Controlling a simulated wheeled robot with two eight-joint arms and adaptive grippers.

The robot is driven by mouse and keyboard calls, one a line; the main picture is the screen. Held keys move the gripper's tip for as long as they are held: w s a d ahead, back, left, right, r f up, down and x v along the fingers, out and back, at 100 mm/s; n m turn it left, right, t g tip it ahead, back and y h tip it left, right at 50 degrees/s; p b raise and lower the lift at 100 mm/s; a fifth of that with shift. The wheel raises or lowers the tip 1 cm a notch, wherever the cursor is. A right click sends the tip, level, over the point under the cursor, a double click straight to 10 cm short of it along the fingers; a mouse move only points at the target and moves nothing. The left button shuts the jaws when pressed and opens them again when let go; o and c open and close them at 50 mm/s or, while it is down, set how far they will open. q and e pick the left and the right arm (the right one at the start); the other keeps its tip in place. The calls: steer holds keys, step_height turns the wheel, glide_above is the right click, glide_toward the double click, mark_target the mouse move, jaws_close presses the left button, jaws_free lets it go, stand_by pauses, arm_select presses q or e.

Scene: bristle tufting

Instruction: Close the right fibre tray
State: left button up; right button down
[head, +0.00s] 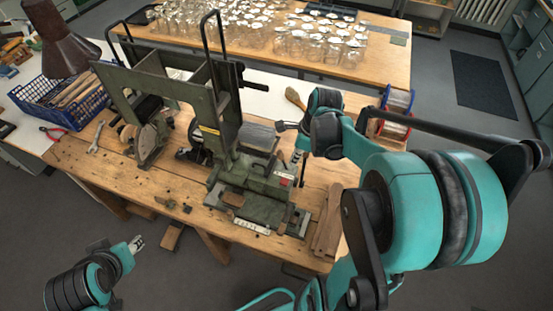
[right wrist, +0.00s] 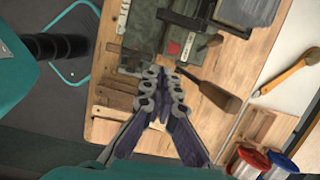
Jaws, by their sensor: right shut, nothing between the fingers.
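The green tufting machine (head: 250,180) stands on the wooden bench. I cannot clearly tell its right fibre tray from its other parts, nor how far it is open. The machine's right end, with a red patch, also shows in the right wrist view (right wrist: 172,48). My right gripper (head: 299,163) is just right of that end, partly hidden by its own arm. In the right wrist view its fingers (right wrist: 160,75) meet at the tips, with nothing between them. My left gripper (head: 138,243) is low at the left, away from the machine; its jaw opening is unclear.
A dark wooden-handled tool (right wrist: 212,92) lies close to the right fingertips. Wooden strips (head: 327,228) lie at the bench's front right. Wire spools (head: 396,108) and a brush (head: 295,98) are behind. A blue crate (head: 65,102) stands left. Glassware fills the far table.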

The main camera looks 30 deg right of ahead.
steer(key=w+a+f+b, duration=0.1)
steer(key=w+a+f, duration=0.1)
steer(key=f, duration=0.3)
steer(key=w+a+f+m+b, duration=0.1)
steer(key=w+f, duration=0.2)
steer(key=f, duration=0.1)
steer(key=shift+a+f, duration=0.35)
steer(key=w+a+b, duration=0.2)
steer(key=w+a, duration=0.7)
steer(key=w, duration=0.2)
steer(key=shift+a, duration=0.25)
